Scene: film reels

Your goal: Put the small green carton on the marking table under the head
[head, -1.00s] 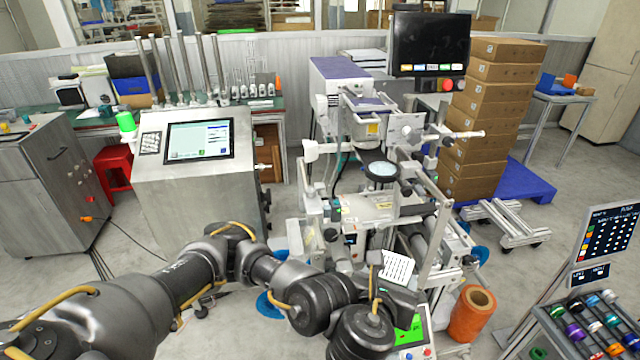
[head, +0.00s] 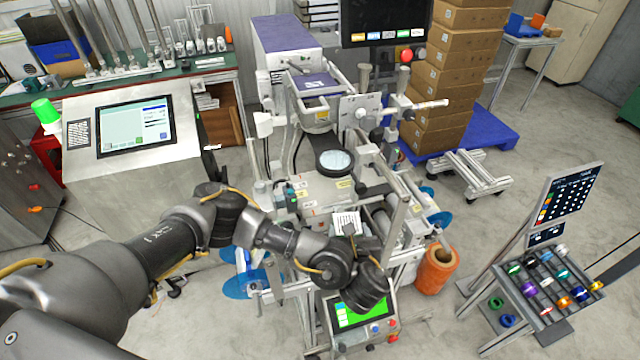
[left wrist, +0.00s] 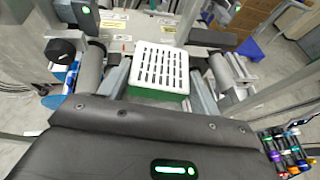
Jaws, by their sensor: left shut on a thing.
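The small green carton (left wrist: 157,96) is in front of my left gripper in the left wrist view. Its white top with rows of dark slots faces the camera, and a green side shows below it. In the head view the carton (head: 346,222) is a small white patch at the tip of my left arm. My left gripper (head: 350,236) is shut on it; its fingers are mostly hidden. The marking table (head: 322,191) is a pale deck on the machine, just beyond the carton. A round glass disc (head: 335,161) stands above its back. My right gripper is not in view.
Machine posts (head: 397,217) and rollers stand right of the carton. A small green-screened panel (head: 362,310) is below my left wrist. An orange roll (head: 435,270) and a rack of coloured reels (head: 545,285) are to the right. A touchscreen cabinet (head: 135,140) stands left.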

